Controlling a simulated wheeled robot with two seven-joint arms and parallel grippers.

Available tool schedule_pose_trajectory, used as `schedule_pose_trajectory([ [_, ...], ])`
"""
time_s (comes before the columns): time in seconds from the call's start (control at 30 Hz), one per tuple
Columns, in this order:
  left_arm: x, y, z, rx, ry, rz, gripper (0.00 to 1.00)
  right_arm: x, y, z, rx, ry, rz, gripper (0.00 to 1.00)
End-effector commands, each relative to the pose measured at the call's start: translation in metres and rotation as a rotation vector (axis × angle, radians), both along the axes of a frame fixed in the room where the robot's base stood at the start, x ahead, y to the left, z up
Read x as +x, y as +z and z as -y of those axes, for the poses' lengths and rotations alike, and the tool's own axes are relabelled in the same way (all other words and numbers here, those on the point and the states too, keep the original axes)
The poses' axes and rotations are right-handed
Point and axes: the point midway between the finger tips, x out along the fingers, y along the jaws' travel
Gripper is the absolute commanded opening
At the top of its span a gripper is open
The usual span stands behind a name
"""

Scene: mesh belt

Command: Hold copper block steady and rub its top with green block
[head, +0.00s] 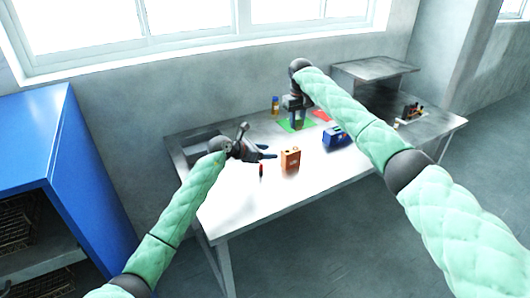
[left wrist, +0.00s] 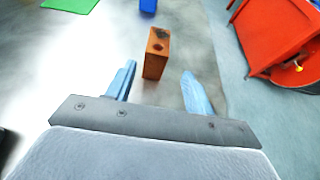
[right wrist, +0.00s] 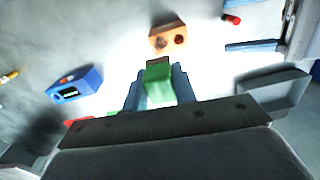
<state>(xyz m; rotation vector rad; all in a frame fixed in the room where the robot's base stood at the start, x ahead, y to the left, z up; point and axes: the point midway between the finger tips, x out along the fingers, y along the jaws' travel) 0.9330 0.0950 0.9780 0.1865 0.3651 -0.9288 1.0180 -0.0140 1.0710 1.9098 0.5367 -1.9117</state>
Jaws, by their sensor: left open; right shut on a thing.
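The copper block (head: 290,159) stands upright on the table near its middle, with a hole and a dark patch on its top in the left wrist view (left wrist: 156,55). My left gripper (head: 269,151) is open to its left; the block stands ahead of and between the fingers in that wrist view, with no visible contact. My right gripper (head: 297,122) is shut on the green block (right wrist: 158,75), above the back of the table near the green sheet (head: 284,126). The copper block also shows beyond it in the right wrist view (right wrist: 167,42).
A blue device (head: 337,136) with a display stands right of the copper block. A small red cylinder (head: 261,170) is at its left front. The front of the table is clear.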

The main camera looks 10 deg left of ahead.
Motion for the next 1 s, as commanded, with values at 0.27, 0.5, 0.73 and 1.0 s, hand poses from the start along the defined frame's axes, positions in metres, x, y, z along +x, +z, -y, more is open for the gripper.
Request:
schedule_pose_trajectory([
  [0.27,0.023,-0.014,0.033,-0.005,0.000,0.001,0.53,0.000,0.000,0.000,0.000,0.000,0.000,0.09],
  [0.5,0.043,-0.029,0.061,-0.005,-0.001,-0.001,0.53,0.000,0.000,0.000,0.000,0.000,0.000,0.09],
  [0.73,0.055,-0.038,0.079,-0.004,-0.001,0.000,0.53,0.000,0.000,0.000,0.000,0.000,0.000,0.09],
  [1.0,0.059,-0.041,0.083,-0.002,-0.001,0.000,0.53,0.000,0.000,0.000,0.000,0.000,0.000,0.09],
])
